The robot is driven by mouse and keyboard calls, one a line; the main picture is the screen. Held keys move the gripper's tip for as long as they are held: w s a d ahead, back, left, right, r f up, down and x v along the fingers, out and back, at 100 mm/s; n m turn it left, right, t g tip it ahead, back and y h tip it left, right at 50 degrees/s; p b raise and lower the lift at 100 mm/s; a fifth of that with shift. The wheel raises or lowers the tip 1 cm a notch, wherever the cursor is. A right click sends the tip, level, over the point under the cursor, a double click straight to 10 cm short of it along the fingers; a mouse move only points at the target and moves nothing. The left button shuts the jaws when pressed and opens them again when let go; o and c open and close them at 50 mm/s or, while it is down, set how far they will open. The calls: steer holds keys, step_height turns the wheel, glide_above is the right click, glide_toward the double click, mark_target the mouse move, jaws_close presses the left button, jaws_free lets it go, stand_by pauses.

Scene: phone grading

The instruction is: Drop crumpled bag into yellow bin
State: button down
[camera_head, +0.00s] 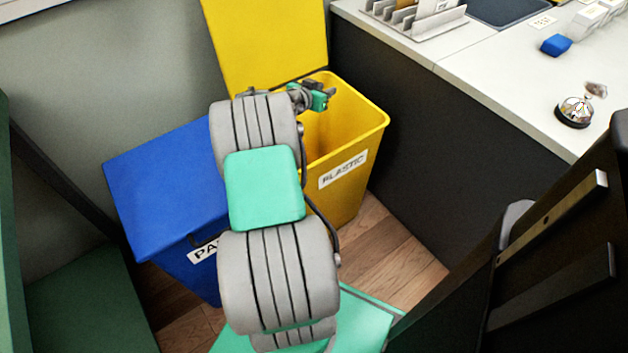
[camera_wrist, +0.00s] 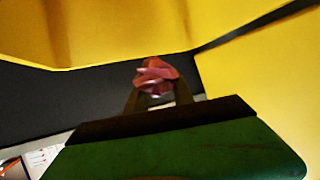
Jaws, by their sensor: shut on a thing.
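The yellow bin (camera_head: 362,108) stands with its lid (camera_head: 265,40) raised and a label reading PLASTIC on its front. My gripper (camera_head: 331,95) appears over the bin's open mouth, near the back rim. In the wrist view, my gripper's two dark fingers are shut on the crumpled bag (camera_wrist: 157,76), a small reddish-pink wad at the fingertips. Yellow surfaces of the bin (camera_wrist: 255,85) surround it in that view. I cannot make out the bag in the head view. My arm hides the bin's left side.
A blue bin (camera_head: 165,175) with its lid down stands left of the yellow one. At the right is a white counter (camera_head: 480,65) with a dark side panel, holding a bell (camera_head: 575,110), a blue object (camera_head: 556,45) and a grey rack (camera_head: 415,18). Wooden floor shows in front.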

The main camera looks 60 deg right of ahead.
steer(key=c, duration=1)
jaws_free()
steer(key=p+v, duration=0.1)
steer(key=v, duration=0.7)
steer(key=shift+p, duration=0.4)
steer(key=shift+d, duration=0.1)
